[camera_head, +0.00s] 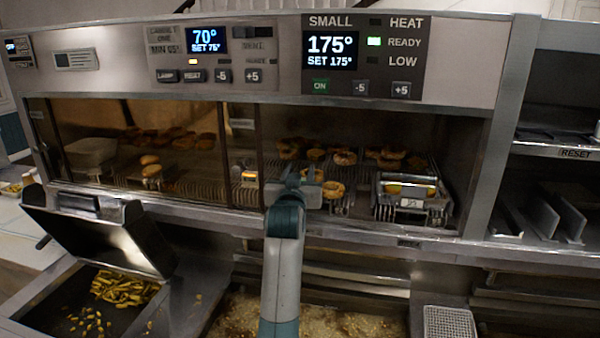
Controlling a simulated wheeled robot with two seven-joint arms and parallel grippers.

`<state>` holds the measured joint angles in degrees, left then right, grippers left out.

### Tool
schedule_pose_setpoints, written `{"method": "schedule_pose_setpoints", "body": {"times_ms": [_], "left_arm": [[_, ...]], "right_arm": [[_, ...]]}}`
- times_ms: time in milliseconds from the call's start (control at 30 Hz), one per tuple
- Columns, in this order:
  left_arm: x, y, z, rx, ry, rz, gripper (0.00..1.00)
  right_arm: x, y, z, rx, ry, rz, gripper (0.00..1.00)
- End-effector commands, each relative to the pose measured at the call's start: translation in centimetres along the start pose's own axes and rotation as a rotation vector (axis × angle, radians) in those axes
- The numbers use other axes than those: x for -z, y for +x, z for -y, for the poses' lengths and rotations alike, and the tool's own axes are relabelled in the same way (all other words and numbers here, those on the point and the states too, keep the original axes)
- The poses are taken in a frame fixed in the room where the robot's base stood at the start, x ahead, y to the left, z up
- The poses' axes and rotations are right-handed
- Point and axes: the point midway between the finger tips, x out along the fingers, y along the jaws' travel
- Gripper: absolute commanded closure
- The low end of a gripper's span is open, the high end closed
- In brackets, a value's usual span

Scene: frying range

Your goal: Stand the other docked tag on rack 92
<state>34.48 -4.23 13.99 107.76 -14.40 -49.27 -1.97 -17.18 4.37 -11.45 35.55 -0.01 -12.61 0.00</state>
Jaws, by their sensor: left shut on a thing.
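My left arm rises from the bottom middle, and its gripper (294,188) reaches into the lit holding cabinet at the middle. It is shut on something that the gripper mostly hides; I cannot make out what. Just left of it, a small orange-lit tag (250,178) shows at the slotted shelf, behind or beside the cabinet's upright. At the right of the cabinet stands a wire rack (437,205) with a small white tag (411,203) on its front; its marking is too small to read surely. I cannot tell which rack is 92. My right gripper is not in view.
Ring-shaped fried pieces (333,189) lie on the shelf near my gripper. The cabinet's upright (243,150) and front ledge (370,228) bound the opening. A tilted metal lid (95,236) stands over a bin of fries (122,289). A fryer with bubbling oil (335,318) lies below.

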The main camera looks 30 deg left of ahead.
Motion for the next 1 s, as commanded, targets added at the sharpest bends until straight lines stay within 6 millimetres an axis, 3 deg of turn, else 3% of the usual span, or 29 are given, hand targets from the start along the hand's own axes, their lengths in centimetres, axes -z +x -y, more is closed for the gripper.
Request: {"method": "schedule_pose_setpoints", "body": {"times_ms": [200, 233, 300, 733, 1000], "left_arm": [[-0.5, 0.0, 0.0, -0.001, 0.001, 0.009, 0.85], [-0.5, 0.0, 0.0, -0.001, 0.001, 0.01, 0.59], [-0.5, 0.0, 0.0, -0.001, 0.001, 0.01, 0.42], [-0.6, -0.4, 0.0, 0.0, 0.001, 0.009, 0.42], [-0.7, -3.1, 0.0, -0.001, -0.001, 0.006, 0.42]], "right_arm": [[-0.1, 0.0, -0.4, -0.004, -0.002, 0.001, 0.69], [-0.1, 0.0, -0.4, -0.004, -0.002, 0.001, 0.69], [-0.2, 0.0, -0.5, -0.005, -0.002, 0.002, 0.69], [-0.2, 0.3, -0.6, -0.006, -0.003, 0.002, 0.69], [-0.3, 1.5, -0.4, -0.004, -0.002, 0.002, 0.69]]}}
